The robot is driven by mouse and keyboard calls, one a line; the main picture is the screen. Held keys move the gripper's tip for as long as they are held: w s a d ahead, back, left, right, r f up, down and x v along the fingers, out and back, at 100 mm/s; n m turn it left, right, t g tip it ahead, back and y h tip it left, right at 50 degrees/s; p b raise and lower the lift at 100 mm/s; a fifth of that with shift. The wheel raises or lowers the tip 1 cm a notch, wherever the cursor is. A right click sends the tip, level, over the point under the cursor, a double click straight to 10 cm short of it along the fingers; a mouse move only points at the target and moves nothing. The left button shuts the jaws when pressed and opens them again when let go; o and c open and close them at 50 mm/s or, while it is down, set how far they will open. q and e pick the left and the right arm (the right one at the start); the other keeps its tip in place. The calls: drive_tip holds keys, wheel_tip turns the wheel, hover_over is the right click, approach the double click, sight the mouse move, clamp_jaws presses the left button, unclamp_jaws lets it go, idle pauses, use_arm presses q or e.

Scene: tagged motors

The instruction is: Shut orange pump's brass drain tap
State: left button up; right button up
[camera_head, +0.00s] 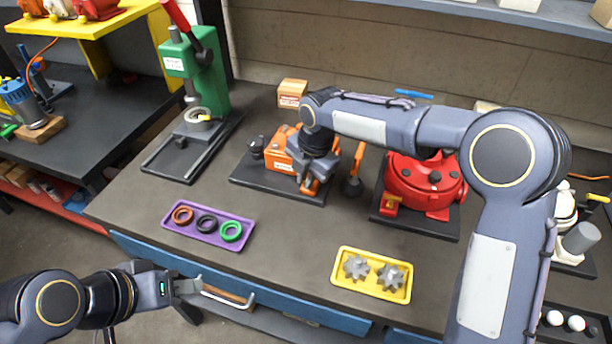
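The orange pump (279,152) sits on a dark base plate near the middle of the bench. My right arm reaches over it from the right, and its wrist covers much of the pump. My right gripper (314,187) points down at the pump's front right side. I cannot make out its fingers clearly against the orange parts. The brass drain tap cannot be picked out; the wrist may hide it. My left gripper (190,298) is low at the left, in front of the bench edge and apart from the pump. Its fingers look spread and empty.
A green press (207,85) stands left of the pump, and a red pump (408,178) on the right. A purple tray (172,225) with rings and a yellow tray (341,281) with gears lie in front. A blue-handled item (414,93) lies behind. The bench between the trays is clear.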

drive_tip(key=shift+m, duration=0.3)
clamp_jaws()
drive_tip(key=m, duration=0.2)
drive_tip(key=shift+w+a+m+h, duration=0.1)
drive_tip(key=shift+a+m+h, duration=0.1)
drive_tip(key=shift+m+h, duration=0.1)
drive_tip(key=m, duration=0.3)
drive_tip(key=shift+w+a+m+t+h, duration=0.2)
drive_tip(key=shift+m+t+h, duration=0.1)
drive_tip(key=shift+t, duration=0.1)
drive_tip(key=m, duration=0.2)
drive_tip(key=m+p, duration=0.1)
drive_tip(key=shift+w+h, duration=0.25)
drive_tip(key=shift+h, duration=0.05)
drive_tip(key=shift+w+m+h, duration=0.15)
drive_tip(key=shift+m, duration=0.85)
drive_tip(key=shift+w+m+h, duration=0.15)
drive_tip(key=shift+m, duration=0.85)
drive_tip(key=o, duration=0.7)
unclamp_jaws()
